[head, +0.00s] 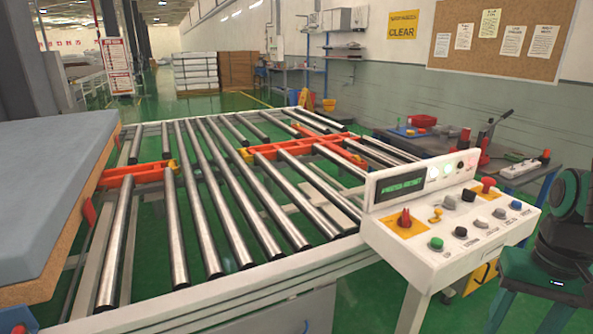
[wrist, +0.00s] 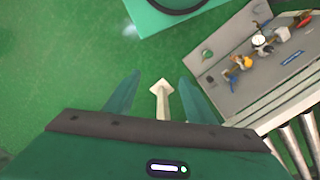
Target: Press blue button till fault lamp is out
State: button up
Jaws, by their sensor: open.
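The white control console (head: 400,248) stands at the right of the head view. Its blue button (head: 516,205) is at the right end of the sloped top, and nothing touches it. Small lamps (head: 447,169) sit beside the green-text display; at least one looks lit pale, but I cannot read which is the fault lamp. My gripper (wrist: 160,78) is open, to the side of the console. A pale, pointed strip (wrist: 162,105) shows between its fingers; I cannot tell what it is.
A roller conveyor (head: 240,285) with orange transfer bars fills the middle. A blue-grey mattress (head: 55,190) lies at the left. A dark workbench (head: 400,140) with tools stands behind the console. Green floor is open around my gripper in the wrist view.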

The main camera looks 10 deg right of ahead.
aim_at(516, 204)
jog(key=z, duration=1.15)
